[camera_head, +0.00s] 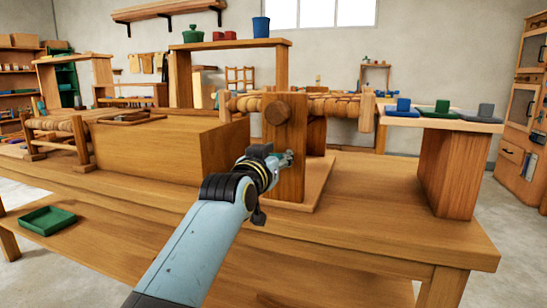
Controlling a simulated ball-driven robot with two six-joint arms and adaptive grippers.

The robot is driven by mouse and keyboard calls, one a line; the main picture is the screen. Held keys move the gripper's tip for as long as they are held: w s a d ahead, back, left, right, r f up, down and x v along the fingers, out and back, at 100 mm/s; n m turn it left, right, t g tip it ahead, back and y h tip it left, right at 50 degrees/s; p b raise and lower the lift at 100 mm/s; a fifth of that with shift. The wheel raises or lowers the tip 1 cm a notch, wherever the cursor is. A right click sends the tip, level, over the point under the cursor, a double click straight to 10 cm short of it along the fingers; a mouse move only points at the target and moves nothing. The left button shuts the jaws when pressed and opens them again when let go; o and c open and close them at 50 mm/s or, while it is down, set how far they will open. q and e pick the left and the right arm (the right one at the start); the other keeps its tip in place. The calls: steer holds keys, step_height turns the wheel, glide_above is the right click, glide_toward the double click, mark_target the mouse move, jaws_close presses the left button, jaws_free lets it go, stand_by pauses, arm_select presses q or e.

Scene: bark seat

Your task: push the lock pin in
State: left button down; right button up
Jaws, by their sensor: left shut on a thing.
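My left gripper (284,159) comes in from the lower left and is at the front face of an upright wooden post (291,185). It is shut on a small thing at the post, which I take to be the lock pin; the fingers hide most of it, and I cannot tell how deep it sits. A round wooden knob (278,112) is on the post above the gripper. A woven bark seat (320,105) runs across behind the post's top. My right gripper is not in view.
A large wooden block (165,147) stands left of the post on the workbench (390,212). A wooden stand (450,165) on the right bears blue, green and grey pieces. A green tray (47,220) lies at the lower left. The bench between post and right stand is clear.

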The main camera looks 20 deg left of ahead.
arm_select(q)
steer(key=shift+w+r, duration=0.1)
steer(key=shift+w, duration=0.15)
steer(key=c, duration=1.4)
jaws_free()
steer(key=shift+c, duration=0.2)
steer(key=o, duration=0.5)
steer(key=shift+w, duration=0.1)
steer(key=s, duration=0.7)
steer(key=shift+s+a, duration=0.1)
steer(key=shift+s, duration=0.2)
